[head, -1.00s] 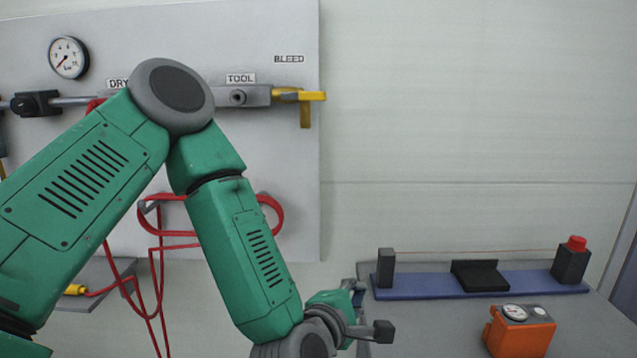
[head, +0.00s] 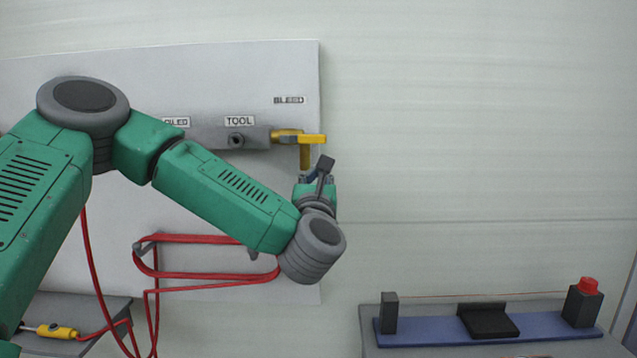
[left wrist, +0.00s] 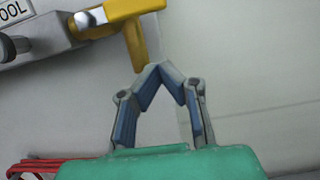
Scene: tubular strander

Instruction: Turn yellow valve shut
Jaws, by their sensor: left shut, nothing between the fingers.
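The yellow valve (head: 310,139) sits at the right end of the grey pipe, under the BLEED label. A yellow bar reaches right from its brass body, and a yellow piece (head: 305,157) points down. The valve also shows at the top of the left wrist view (left wrist: 118,12), with its downward piece (left wrist: 135,46) near my fingertips. My left gripper (head: 309,177) is just below the valve, partly hidden by my wrist. In the left wrist view its fingers (left wrist: 160,68) meet at the tips with nothing between them. Contact with the valve cannot be told. My right gripper is out of view.
The grey panel (head: 215,65) carries the pipe and a TOOL port (head: 237,140). A red hose (head: 190,239) hangs in loops below. A bench at lower right holds a blue rail (head: 470,323) with black blocks. The wall right of the panel is clear.

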